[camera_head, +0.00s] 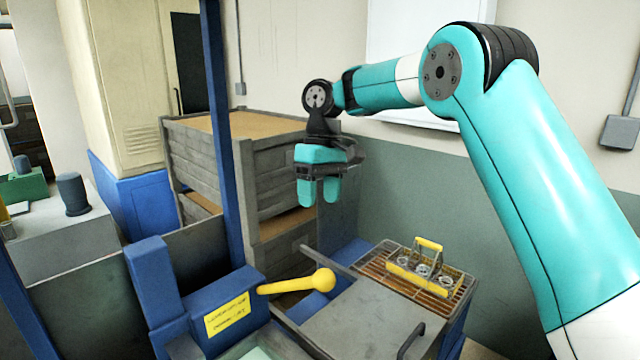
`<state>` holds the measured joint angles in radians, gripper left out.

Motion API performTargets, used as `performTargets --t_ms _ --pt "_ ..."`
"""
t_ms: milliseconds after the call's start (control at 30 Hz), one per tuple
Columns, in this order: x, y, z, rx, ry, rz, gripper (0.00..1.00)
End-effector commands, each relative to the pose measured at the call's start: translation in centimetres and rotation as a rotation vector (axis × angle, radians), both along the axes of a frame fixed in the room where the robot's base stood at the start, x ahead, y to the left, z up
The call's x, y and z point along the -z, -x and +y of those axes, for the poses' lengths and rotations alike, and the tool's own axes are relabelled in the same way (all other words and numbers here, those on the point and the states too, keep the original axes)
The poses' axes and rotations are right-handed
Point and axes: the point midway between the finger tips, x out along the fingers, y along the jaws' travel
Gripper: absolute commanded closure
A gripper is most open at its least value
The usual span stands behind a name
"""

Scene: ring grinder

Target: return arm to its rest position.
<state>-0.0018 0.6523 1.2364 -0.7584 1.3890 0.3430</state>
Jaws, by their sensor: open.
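My gripper (319,192) hangs in the air at the end of my teal arm, fingers pointing down. It is open, and I see nothing between its teal fingers. My arm reaches in from the right edge and bends at the elbow toward the middle of the picture. The gripper is in front of the stacked wooden crates and above the blue machine, apart from both.
A blue machine (215,310) with a yellow ball-ended lever (300,283) stands below. Right of it is a grey lidded top (365,318) and a slatted rack (380,265) with a yellow-handled carrier (424,268). Wooden crates (255,165) and a blue post (222,130) stand behind.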

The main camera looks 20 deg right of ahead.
Motion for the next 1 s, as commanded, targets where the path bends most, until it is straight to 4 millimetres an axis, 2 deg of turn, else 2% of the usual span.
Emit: performTargets --t_ms 467,567,667,767,1000 --pt "0.0 0.0 0.0 0.0 -0.001 -0.001 0.41" --pt "0.1 0.6 0.5 -0.006 -0.011 -0.006 0.41" --pt "0.5 2.6 1.8 -0.019 -0.038 -0.017 0.41" --pt "1.3 6.1 3.7 -0.042 -0.079 -0.039 0.41" --pt "4.8 16.8 7.1 -0.099 -0.177 -0.113 0.41"
